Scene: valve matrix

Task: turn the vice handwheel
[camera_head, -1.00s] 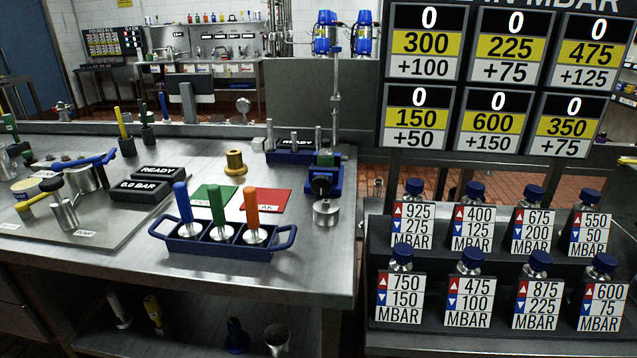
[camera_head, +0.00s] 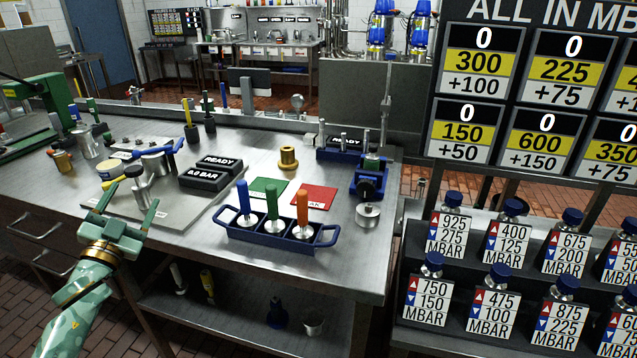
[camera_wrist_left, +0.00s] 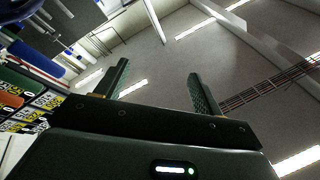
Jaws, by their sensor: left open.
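A blue vice (camera_head: 373,166) stands at the right end of the steel bench in the head view. A dark round part on its front, which looks like the handwheel (camera_head: 366,187), faces the near side. My left gripper (camera_head: 127,206) is at the lower left, by the bench's front edge, with its fingers pointing up and apart. It is open and empty, far to the left of the vice. In the left wrist view, the open fingers (camera_wrist_left: 157,76) point toward the ceiling, and the vice cannot be made out there. My right gripper is not in view.
A blue carrier (camera_head: 262,238) with blue, green and orange handles stands at the bench's front, left of the vice. A metal cylinder (camera_head: 367,215) sits just before the vice. A brass part (camera_head: 288,157) stands behind the red mat (camera_head: 318,197). Labelled bottles (camera_head: 505,240) stand right of the bench.

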